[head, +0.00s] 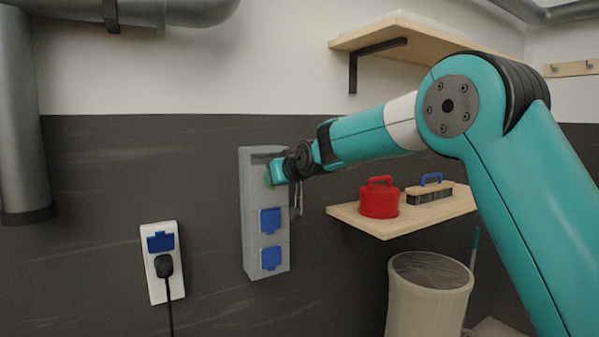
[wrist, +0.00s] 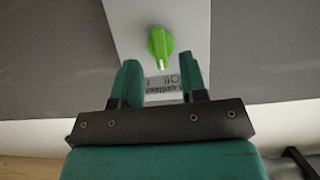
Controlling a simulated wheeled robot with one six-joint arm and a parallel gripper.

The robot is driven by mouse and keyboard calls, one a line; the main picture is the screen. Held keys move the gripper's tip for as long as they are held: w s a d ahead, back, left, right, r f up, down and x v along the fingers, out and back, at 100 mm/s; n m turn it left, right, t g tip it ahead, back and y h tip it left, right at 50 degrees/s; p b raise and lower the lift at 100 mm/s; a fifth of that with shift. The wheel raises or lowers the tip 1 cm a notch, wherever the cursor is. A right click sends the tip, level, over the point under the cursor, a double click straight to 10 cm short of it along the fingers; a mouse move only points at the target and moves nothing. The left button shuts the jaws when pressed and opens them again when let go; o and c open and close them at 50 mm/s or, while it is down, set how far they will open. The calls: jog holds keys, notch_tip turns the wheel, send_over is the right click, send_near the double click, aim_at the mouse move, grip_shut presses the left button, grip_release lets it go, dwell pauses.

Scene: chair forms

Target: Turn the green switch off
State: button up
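The green switch (wrist: 161,44) is a small rotary knob with a pointed grip on a light grey panel. In the wrist view its grip runs nearly along the line between panel top and bottom, slightly tilted. In the head view only a sliver of green (head: 267,178) shows beside my gripper (head: 280,172), on the grey wall box (head: 246,215). In the wrist view my gripper (wrist: 160,82) has its two green fingers apart with nothing between them. The knob lies just beyond the fingertips, between their lines. Printed lettering on the panel shows between the fingers, partly hidden.
Two blue socket covers (head: 270,221) sit lower on the grey box. A white outlet (head: 160,243) with a black plug is left of it. A wooden shelf (head: 388,224) with a red container (head: 380,198) and a brush (head: 430,190) is to the right, above a bin (head: 428,300).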

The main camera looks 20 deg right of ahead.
jog(key=b+v, duration=0.3)
jog(key=v, duration=1.1)
jog(key=shift+s+b, duration=0.2)
jog(key=shift+b, duration=0.1)
jog(key=s+a+f+n+g, duration=0.1)
jog(key=s+a+f+g, duration=0.1)
jog(key=s+f+g, duration=0.2)
jog(key=s+a+f+n+g+y, duration=0.1)
jog(key=s+a+f+n+g, duration=0.1)
jog(key=s+f, duration=0.8)
jog(key=s+a+f+n+g, duration=0.1)
jog(key=s+a+f+g, duration=0.2)
jog(key=s, duration=1.8)
notch_tip(320, 180, down, 5)
jog(key=g, duration=0.4)
jog(key=shift+a+n+y, duration=0.25)
jog(key=shift+n+y, duration=0.05)
jog(key=shift+s+f, duration=0.1)
jog(key=shift+s, duration=0.05)
